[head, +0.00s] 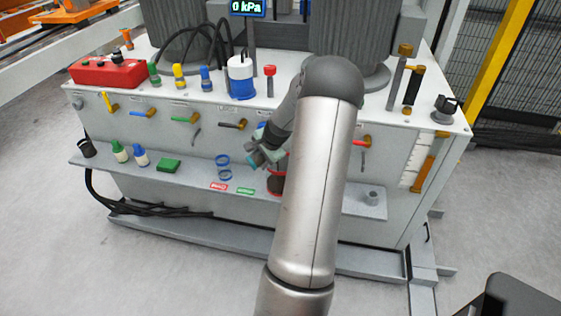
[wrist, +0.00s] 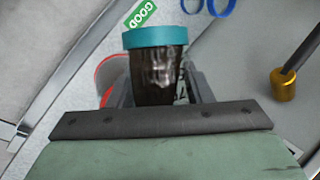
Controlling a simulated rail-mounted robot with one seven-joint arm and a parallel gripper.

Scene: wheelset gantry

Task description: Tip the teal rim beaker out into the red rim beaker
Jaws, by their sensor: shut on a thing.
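The teal rim beaker (wrist: 154,72) is between the fingers of my gripper (wrist: 158,92), which is shut on it. Its body looks dark with pale streaks below a teal band. In the head view the beaker (head: 257,159) is held above the shelf, beside the red rim beaker, and looks tilted with its rim to the lower left. The red rim beaker (head: 276,186) stands on the shelf, partly hidden by my arm. In the wrist view its red rim (wrist: 101,70) shows left of the held beaker, partly covered by a finger.
Red (head: 218,187) and green (head: 245,191) labels lie along the front. A green block (head: 169,165) and small bottles (head: 141,156) stand further left. Valve handles (head: 232,124) project from the panel behind.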

